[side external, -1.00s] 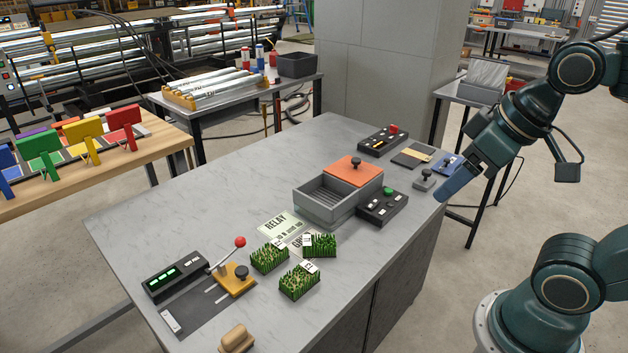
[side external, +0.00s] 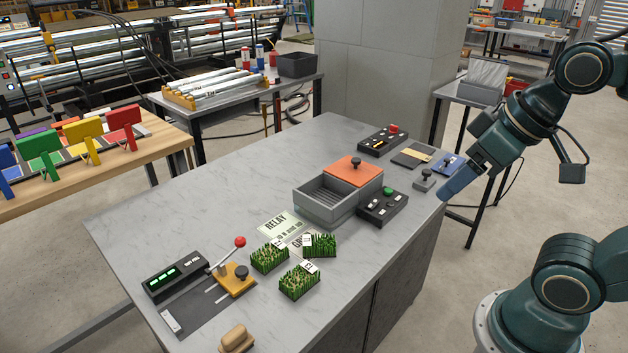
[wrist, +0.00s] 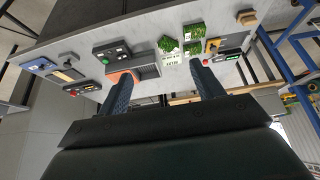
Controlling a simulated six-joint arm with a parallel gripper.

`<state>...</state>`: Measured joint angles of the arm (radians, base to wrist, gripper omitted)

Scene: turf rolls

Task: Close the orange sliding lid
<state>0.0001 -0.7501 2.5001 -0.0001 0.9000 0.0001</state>
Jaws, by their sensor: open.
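The orange lid (side external: 354,170) with a dark knob (side external: 356,161) sits on the grey box (side external: 328,210), over its back right part. The front left part of the box is uncovered and shows a ribbed floor. My gripper (side external: 447,195) is at the right edge of the table, apart from the lid and to its right. In the wrist view my two fingers (wrist: 160,95) are spread with nothing between them. Part of the orange lid (wrist: 122,77) shows beside the left finger, which partly hides it.
A black box with a green button (side external: 383,207) stands right beside the grey box. A grey block with a knob (side external: 424,180) and a blue plate (side external: 447,164) lie near my gripper. Turf pieces (side external: 299,281) and a red-balled lever (side external: 239,242) are further front. The table's left middle is clear.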

